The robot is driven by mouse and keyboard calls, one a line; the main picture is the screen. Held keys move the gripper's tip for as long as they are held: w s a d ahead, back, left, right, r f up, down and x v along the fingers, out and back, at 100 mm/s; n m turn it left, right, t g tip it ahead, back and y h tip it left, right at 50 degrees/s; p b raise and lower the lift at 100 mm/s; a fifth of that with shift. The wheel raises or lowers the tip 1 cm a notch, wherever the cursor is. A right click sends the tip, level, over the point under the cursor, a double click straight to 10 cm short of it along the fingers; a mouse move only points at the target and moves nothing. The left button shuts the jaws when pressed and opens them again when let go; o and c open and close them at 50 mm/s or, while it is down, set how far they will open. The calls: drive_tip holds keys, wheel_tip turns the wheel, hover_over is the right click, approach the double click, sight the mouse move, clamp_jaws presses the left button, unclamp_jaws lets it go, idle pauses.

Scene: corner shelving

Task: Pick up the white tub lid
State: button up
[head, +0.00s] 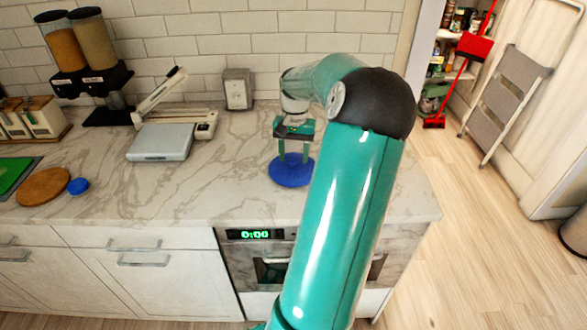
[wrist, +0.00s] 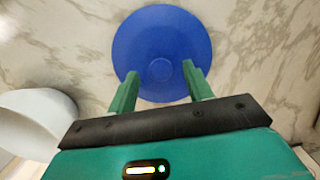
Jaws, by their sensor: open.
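A round blue disc, like a lid with a small raised circle at its centre, lies flat on the marble counter in the head view (head: 291,173) and fills the upper middle of the wrist view (wrist: 162,38). No white lid shows clearly. My gripper (head: 293,161) points down over the disc, fingers apart and empty. In the wrist view my gripper (wrist: 162,69) has its fingertips either side of the small central circle, over the disc's near half. Whether the tips touch it I cannot tell. A smooth white rounded shape (wrist: 35,120) shows at lower left; it may be a tub.
A grey-blue scale or press (head: 162,140), a small grey box (head: 238,90) and cereal dispensers (head: 85,45) stand behind to the left. A wooden board (head: 43,187) and small blue cap (head: 78,186) lie far left. The counter just left of the disc is clear.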

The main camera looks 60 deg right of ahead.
drive_tip(key=shift+a+f, duration=0.15)
drive_tip(key=shift+f, duration=0.4)
drive_tip(key=c, duration=1.1)
drive_tip(key=shift+o, duration=0.2)
drive_tip(key=shift+r, duration=0.15)
